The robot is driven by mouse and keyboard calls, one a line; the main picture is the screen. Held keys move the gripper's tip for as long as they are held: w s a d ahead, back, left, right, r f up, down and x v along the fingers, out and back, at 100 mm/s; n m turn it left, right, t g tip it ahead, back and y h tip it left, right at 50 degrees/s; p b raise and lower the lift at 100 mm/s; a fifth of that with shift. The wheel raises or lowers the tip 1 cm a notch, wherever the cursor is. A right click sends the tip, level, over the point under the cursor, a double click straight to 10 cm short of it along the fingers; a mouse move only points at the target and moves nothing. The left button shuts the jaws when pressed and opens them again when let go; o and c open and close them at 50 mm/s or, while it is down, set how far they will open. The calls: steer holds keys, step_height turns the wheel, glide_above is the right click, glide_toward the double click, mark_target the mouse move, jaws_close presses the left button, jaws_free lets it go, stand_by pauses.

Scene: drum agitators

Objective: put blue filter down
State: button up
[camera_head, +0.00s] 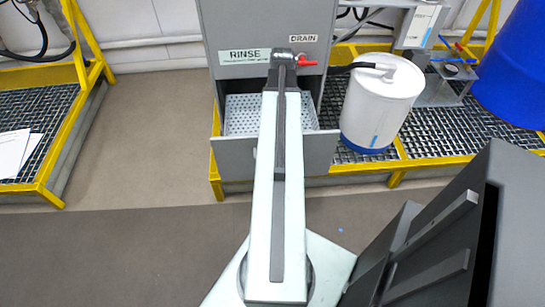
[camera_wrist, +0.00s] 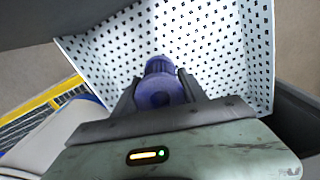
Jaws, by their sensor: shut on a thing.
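The blue filter (camera_wrist: 158,88) shows in the wrist view as a short blue-purple cylinder, with its round end toward the camera. My gripper (camera_wrist: 157,80) is shut on it, one finger on each side. The filter is over the white perforated basin (camera_wrist: 215,45), inside its walls as seen from the wrist. I cannot tell whether it touches the basin floor. In the head view the basin (camera_head: 240,113) sits in the open grey drawer (camera_head: 320,160) under the RINSE sign (camera_head: 245,56). My arm hides the gripper and the filter there.
A red valve handle (camera_head: 292,60) is under the DRAIN label, close to my arm. A white drum (camera_head: 383,100) stands right of the drawer on a yellow-edged grating (camera_head: 425,130). A blue barrel (camera_head: 512,65) is at the far right. The floor (camera_head: 140,150) left of the drawer is clear.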

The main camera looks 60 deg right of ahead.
step_height(320, 180, down, 12)
steer(key=b, duration=1)
steer(key=shift+r, duration=0.4)
steer(key=shift+f, duration=0.2)
steer(key=o, duration=1.5)
step_height(320, 180, up, 13)
steer(key=p, duration=1.2)
steer(key=shift+w+f, duration=0.1)
steer(key=shift+f, duration=0.2)
